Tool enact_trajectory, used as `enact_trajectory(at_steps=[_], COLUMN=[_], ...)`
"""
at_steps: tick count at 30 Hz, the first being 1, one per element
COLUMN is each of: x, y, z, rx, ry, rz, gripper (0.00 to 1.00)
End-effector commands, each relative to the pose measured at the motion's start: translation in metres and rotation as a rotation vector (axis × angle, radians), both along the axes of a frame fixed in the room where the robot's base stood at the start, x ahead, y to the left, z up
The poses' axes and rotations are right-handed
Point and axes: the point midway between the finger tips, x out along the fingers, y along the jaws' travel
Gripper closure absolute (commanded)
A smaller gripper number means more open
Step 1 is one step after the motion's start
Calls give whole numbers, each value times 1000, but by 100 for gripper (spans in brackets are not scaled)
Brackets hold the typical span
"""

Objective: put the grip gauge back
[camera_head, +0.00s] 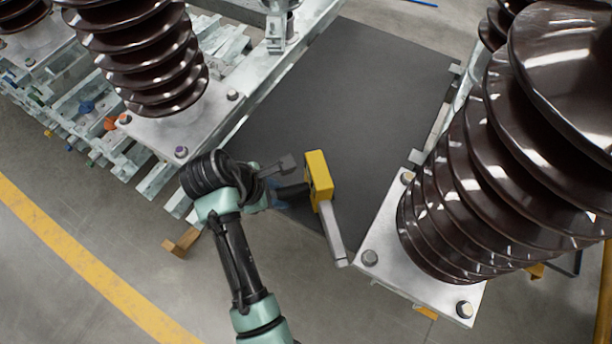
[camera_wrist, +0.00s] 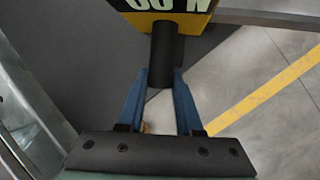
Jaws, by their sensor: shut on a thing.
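The grip gauge is a yellow box with a black handle and a long grey bar. In the head view its yellow body (camera_head: 320,174) is at the middle, with the bar slanting down toward the right-hand base plate. My gripper (camera_head: 281,194) is left of the body, shut on the black handle. In the wrist view the blue fingers of my gripper (camera_wrist: 160,78) stand on either side of the dark handle of the grip gauge (camera_wrist: 166,50). The yellow face with black lettering is cut off at the top edge. The gauge's resting place cannot be made out.
A large brown ribbed insulator (camera_head: 470,190) stands on a bolted metal plate (camera_head: 385,240) at right, near the bar's end. Another insulator (camera_head: 150,60) stands at upper left. A dark grey mat (camera_head: 350,95) lies between them, clear. A yellow line (camera_head: 85,265) crosses the floor.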

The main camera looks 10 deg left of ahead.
Motion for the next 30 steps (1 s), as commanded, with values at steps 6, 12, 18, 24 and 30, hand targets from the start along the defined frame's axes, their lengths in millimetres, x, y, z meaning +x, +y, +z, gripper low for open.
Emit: enact_trajectory(at_steps=[6, 12, 18, 24, 30], x=[20, 39, 54, 54, 54], y=[-18, -35, -49, -48, -48], z=[1, 1, -10, -14, -15], rx=[0, 0, -1, 1, 0], ry=[-2, -4, 1, -2, -1], rz=[1, -2, 1, 2, 2], gripper=[100, 100, 100, 100, 100])
